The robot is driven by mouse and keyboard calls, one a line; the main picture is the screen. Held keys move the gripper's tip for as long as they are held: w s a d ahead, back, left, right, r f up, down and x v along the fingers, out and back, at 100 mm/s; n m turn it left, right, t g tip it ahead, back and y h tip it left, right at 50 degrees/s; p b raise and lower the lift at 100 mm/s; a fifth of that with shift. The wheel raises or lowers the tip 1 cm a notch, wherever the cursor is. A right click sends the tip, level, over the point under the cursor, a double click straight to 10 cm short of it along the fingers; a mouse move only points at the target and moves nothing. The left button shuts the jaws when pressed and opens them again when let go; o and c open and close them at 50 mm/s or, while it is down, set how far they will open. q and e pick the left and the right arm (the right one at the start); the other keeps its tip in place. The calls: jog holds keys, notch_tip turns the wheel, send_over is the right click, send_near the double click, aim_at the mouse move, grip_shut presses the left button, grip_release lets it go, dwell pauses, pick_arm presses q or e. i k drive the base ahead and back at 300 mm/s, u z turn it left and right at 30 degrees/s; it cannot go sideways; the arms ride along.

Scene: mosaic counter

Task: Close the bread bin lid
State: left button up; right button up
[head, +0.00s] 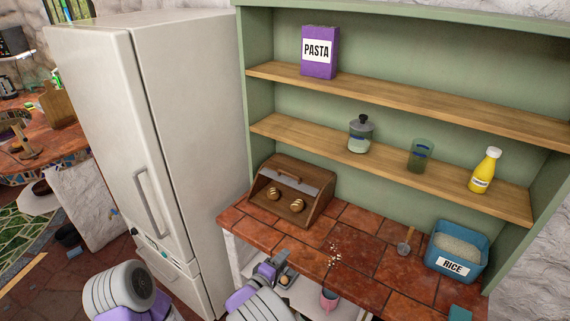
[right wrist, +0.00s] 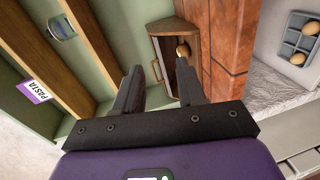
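The wooden bread bin (head: 313,209) sits at the left end of the tiled counter, beside the fridge. Its lid (head: 299,175), a greyish panel with a wooden handle, is raised to the upper part, and the front is open. Two bread rolls (head: 272,194) show inside. In the right wrist view the bin (right wrist: 161,28) lies ahead, beyond my fingertips, with a roll (right wrist: 184,50) in it. My right gripper (head: 287,262) is in front of and below the bin, apart from it. Its fingers (right wrist: 160,66) are spread with nothing between them. My left gripper is not in view.
The fridge (head: 160,110) stands close left of the bin. A shelf (head: 300,135) with a jar (head: 360,137) is above. Crumbs (head: 334,251), a scoop (head: 405,243) and a blue rice tub (head: 456,251) are to the right on the counter. A pink cup (head: 328,299) is below.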

aim_at(294, 183)
jog(key=i, duration=1.25)
